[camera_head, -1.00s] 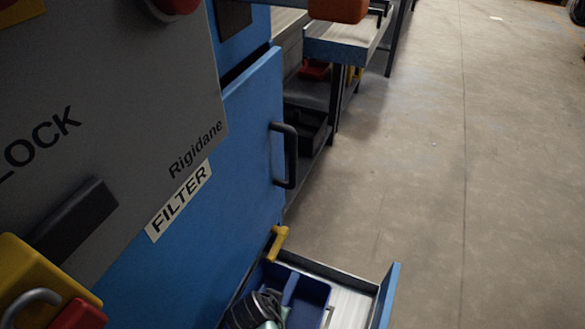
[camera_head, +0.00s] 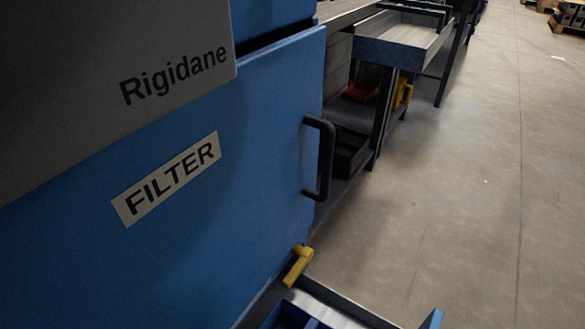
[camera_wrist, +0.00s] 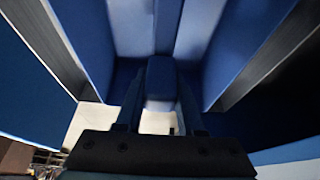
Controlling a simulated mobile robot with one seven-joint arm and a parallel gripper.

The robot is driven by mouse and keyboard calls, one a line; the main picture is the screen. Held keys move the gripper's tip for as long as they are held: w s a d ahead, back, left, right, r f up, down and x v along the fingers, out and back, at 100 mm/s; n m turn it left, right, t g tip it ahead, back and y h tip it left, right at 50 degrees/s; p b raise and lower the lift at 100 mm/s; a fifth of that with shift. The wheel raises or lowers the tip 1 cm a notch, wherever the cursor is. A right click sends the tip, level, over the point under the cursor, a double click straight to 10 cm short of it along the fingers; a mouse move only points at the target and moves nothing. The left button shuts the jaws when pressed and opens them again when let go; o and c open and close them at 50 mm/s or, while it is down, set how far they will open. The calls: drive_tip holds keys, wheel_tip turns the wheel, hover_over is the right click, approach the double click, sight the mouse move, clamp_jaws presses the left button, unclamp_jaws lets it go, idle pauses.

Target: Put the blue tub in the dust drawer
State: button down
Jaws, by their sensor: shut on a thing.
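The dust drawer (camera_head: 335,299) stands pulled out at the bottom of the head view, low on the blue machine. Only a corner of the blue tub (camera_head: 286,316) shows there, inside the drawer's outline; the rest is cut off by the frame edge. In the wrist view my gripper (camera_wrist: 160,98) is shut on a blue upright part of the tub (camera_wrist: 160,78), between the two fingers. Blue walls surround it, with grey metal strips (camera_wrist: 48,42) on both sides. Whether the tub rests on the drawer floor cannot be told.
A blue door labelled FILTER (camera_head: 168,178) with a black handle (camera_head: 319,158) stands above the drawer. A yellow latch (camera_head: 298,266) sits at the door's lower corner. A workbench (camera_head: 400,40) stands beyond.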

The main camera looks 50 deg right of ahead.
drive_tip(key=shift+f, duration=0.65)
drive_tip(key=shift+f, duration=0.2)
drive_tip(key=c, duration=0.5)
unclamp_jaws()
drive_tip(key=shift+r, duration=0.1)
drive_tip(key=p+v, duration=0.6)
drive_tip(key=v, duration=0.6)
drive_tip(key=shift+r+p, duration=0.15)
drive_tip(key=shift+p, duration=0.2)
drive_tip(key=shift+s+d, duration=0.1)
